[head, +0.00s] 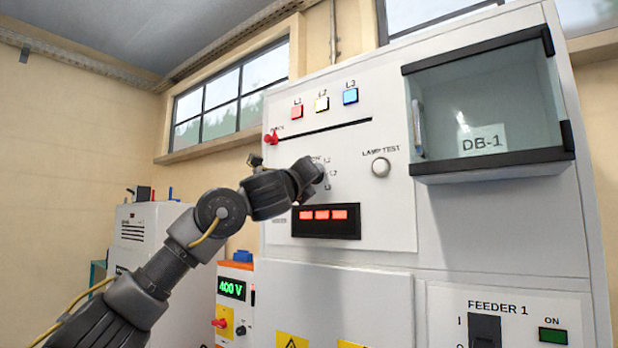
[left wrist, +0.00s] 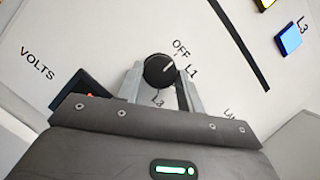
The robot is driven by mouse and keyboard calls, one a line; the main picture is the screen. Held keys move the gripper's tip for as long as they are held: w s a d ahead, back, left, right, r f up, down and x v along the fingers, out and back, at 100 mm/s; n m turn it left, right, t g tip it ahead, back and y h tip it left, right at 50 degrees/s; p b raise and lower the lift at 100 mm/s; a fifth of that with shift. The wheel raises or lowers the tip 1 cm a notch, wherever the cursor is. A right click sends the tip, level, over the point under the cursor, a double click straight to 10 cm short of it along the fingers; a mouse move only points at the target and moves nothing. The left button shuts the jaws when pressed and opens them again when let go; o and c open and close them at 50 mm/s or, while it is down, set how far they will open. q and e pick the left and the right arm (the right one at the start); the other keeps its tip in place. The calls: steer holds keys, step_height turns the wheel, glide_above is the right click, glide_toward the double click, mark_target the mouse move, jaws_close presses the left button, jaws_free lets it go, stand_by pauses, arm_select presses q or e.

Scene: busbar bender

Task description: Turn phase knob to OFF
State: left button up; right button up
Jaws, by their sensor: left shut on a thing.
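The phase knob (left wrist: 160,70) is round and black with a white pointer line. In the left wrist view it sits between the two grey fingers of my left gripper (left wrist: 163,88), which is shut on it. The pointer slants up and right, toward the space between the OFF (left wrist: 181,47) and L1 (left wrist: 191,71) labels. An L3 label shows below the knob. In the head view my left gripper (head: 312,172) is at the panel and hides the knob; only some labels show beside it. My right gripper is in neither view.
A red three-part display (head: 325,214) is just below the gripper. The lamp test button (head: 381,167) is to the right, and a glass-fronted DB-1 box (head: 485,110) juts out beyond it. A 400 V unit (head: 233,300) stands lower left.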

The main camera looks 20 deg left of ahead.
arm_select(q)
steer(key=o, duration=1)
steer(key=b+v, duration=0.6)
steer(key=v, duration=0.5)
steer(key=shift+w, duration=0.1)
